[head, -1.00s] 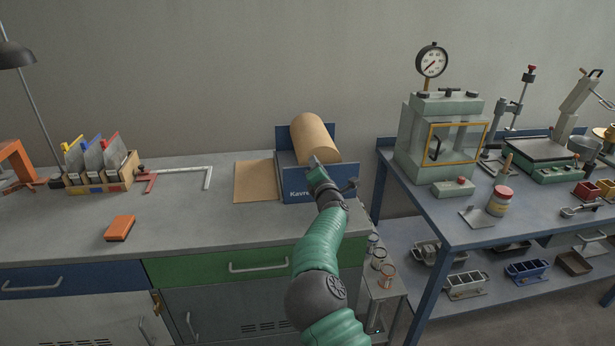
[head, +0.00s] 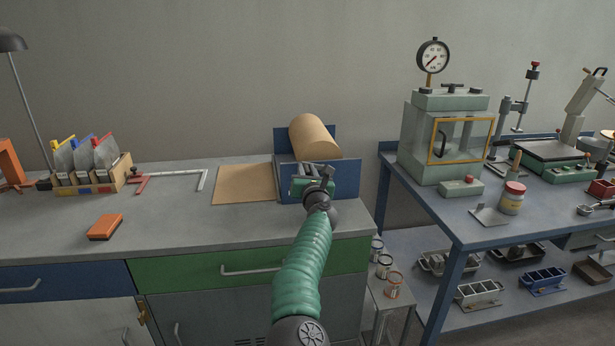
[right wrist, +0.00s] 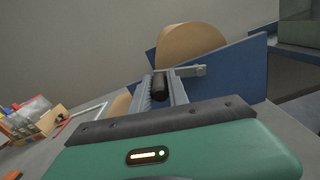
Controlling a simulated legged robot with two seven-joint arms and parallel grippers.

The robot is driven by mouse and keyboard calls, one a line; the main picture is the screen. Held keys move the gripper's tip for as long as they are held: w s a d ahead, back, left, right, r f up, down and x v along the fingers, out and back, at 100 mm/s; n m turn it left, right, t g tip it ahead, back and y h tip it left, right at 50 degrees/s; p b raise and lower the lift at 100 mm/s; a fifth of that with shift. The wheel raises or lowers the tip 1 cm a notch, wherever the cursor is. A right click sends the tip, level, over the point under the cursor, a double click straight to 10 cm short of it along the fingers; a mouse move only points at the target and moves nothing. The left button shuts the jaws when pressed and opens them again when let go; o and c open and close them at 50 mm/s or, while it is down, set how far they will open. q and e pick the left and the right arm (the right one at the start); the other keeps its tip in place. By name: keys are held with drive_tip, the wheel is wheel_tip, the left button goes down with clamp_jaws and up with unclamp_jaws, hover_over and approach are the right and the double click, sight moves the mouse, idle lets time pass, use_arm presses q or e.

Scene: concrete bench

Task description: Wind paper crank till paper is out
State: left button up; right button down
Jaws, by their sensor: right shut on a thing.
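A blue paper dispenser (head: 347,178) stands on the bench and holds a large brown paper roll (head: 313,137). A flat sheet of brown paper (head: 246,184) lies out to its left on the bench top. My right gripper (head: 318,172) is in front of the dispenser. In the right wrist view the gripper (right wrist: 160,88) is shut on the black grip of the crank (right wrist: 161,82), whose metal arm (right wrist: 190,71) runs right to the dispenser's side. The roll (right wrist: 190,45) shows behind it. My left gripper is not in view.
An orange block (head: 105,227) lies at the front left of the bench. A wooden holder (head: 92,182) with colored-topped packets and a red-and-grey angled bar (head: 180,174) stand behind it. A blue table (head: 440,214) with a gauge press is at the right.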

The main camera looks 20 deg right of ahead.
drive_tip(key=shift+f+n, duration=0.25)
drive_tip(key=shift+n, duration=0.05)
idle(0.4)
drive_tip(key=c, duration=1.3)
unclamp_jaws()
